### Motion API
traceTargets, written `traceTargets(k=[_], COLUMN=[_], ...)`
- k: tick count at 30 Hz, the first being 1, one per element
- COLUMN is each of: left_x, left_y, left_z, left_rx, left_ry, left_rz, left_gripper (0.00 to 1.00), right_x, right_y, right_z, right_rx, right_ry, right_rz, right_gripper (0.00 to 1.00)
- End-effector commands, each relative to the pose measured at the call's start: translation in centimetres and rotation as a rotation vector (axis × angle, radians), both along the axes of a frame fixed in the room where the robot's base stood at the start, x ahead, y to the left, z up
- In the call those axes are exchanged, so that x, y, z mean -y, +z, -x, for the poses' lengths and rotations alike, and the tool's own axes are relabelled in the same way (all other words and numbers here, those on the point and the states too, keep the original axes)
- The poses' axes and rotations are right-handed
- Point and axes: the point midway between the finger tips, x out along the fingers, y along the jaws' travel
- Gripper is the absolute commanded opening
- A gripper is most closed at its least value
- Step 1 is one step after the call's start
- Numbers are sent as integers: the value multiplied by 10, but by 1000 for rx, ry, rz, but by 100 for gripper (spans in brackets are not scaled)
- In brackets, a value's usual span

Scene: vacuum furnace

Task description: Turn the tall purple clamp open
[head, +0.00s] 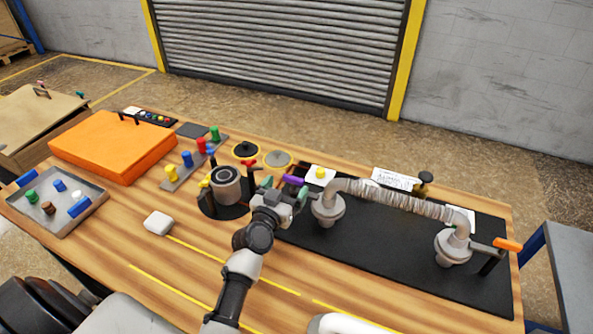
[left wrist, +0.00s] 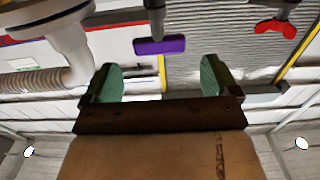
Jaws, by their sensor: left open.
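The tall purple clamp (head: 293,180) stands on the bench between the furnace chamber and the left end of the ribbed hose. Its purple handle (left wrist: 160,45) shows in the left wrist view as a short bar on a dark stem. My left gripper (head: 284,188) is open and empty, with the purple handle just beyond it in the head view. In the left wrist view the green fingertips (left wrist: 159,78) stand apart, one on each side of the handle's line. The handle appears a little ahead of them, with no contact visible. My right gripper is not in view.
The round furnace chamber (head: 226,185) with a red-winged clamp (head: 248,164) is to the left. The ribbed hose (head: 400,199) arches over a black mat (head: 350,255) to the right. A yellow button box (head: 320,175) is close behind the purple clamp. The front wood bench is mostly clear.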

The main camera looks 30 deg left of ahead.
Motion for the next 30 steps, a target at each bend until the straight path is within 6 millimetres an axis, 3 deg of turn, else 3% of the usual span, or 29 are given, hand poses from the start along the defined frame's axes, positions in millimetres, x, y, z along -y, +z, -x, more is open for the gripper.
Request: traceTargets(k=[3,9,22,30], left_x=[-2,-3,-4,-4], left_y=[2,1,0,0], left_z=[-25,-53,-64,-64], left_rx=[1,0,-1,-1], left_ry=[-1,-1,-1,-2], left_rz=[0,0,-1,-1], left_gripper=[89,89,89,50], right_x=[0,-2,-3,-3], right_y=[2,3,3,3], right_z=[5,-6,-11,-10], right_rx=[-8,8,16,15], right_ry=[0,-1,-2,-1], right_rz=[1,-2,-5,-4], right_gripper=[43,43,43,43])
